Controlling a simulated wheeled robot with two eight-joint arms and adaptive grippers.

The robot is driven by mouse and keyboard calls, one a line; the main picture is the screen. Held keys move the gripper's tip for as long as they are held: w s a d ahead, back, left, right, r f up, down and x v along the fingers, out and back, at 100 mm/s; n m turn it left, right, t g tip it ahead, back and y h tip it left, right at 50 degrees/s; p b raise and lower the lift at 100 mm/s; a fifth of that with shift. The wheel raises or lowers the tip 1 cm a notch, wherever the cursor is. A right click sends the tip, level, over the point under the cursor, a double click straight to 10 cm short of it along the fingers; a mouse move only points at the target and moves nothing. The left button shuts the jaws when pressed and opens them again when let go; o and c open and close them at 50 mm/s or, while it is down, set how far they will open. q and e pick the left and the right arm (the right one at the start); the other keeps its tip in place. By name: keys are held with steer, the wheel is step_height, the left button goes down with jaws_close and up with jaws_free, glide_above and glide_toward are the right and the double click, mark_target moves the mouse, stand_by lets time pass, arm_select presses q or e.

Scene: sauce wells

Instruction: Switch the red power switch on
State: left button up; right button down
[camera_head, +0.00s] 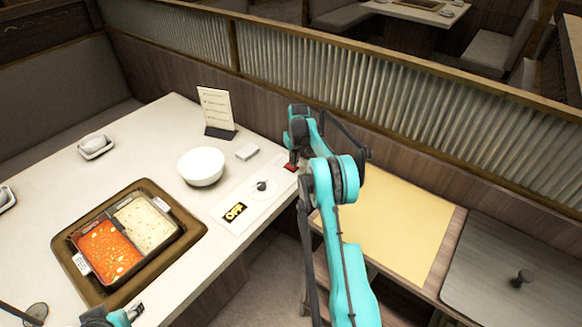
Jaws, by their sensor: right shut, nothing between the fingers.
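The red power switch (290,168) is a small red piece at the right edge of the white table, beside a white control panel (232,226). The panel has a dark knob (262,186) and a black label reading "OFF" in yellow (235,212). My right gripper (293,158) is shut and empty, pointing down at the switch. Its fingertips are right over or against the switch; contact cannot be told, and they hide part of it. A teal part of my left arm or gripper (116,318) shows at the bottom edge, its fingers not clear.
A brown tray (190,241) holds red and cream sauce wells. A wooden bench with a yellow top (400,225) lies right of the table.

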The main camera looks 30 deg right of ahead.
mark_target(294, 168)
steer(key=shift+f+b, duration=0.4)
steer(key=shift+f, duration=0.4)
steer(key=shift+r, duration=0.1)
steer(key=shift+r+p, duration=2.1)
steer(key=shift+r, duration=1.4)
